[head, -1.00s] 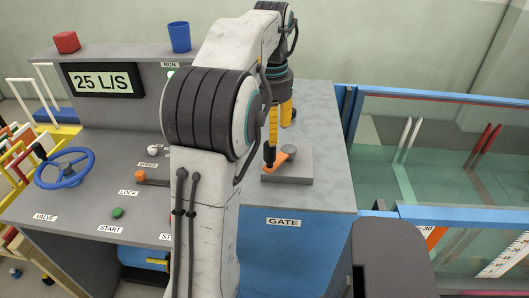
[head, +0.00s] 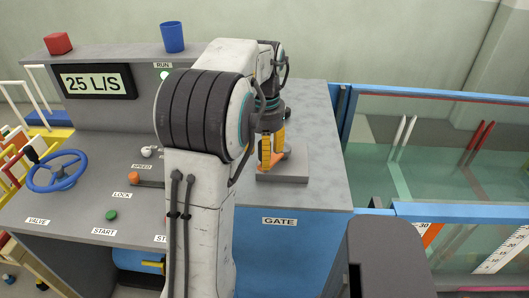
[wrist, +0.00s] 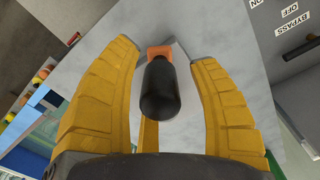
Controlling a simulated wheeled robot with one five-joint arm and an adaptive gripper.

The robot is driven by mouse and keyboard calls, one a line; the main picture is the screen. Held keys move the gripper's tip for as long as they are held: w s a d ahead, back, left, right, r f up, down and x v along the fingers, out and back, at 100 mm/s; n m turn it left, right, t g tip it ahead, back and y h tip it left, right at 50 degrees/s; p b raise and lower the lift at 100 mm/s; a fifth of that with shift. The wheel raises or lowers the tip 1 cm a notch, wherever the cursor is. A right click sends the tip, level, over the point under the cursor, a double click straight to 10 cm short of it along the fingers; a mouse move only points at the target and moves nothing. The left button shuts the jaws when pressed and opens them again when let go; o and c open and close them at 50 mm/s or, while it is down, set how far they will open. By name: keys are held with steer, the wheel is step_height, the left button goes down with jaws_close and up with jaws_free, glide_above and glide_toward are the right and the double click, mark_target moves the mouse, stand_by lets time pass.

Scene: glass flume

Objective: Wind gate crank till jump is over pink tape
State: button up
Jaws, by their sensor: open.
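The gate crank shows in the wrist view as a black handle (wrist: 159,90) on an orange arm (wrist: 160,51). In the head view my gripper hides most of the crank, and its grey base block (head: 283,177) shows above the GATE label (head: 279,221). My gripper (head: 273,155) is over the block, and in the wrist view its yellow fingers (wrist: 165,65) stand apart on either side of the handle. The flume (head: 440,150) is at right with water in it. A pink strip (head: 470,178) shows through the glass. I cannot make out the jump.
The console display (head: 95,83) reads 25 L/S and the RUN lamp (head: 165,74) is lit green. A blue valve wheel (head: 58,171) is at left. A red cube (head: 58,43) and a blue cup (head: 172,37) stand on the console's top shelf.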

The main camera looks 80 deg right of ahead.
jaws_close()
stand_by(0.6)
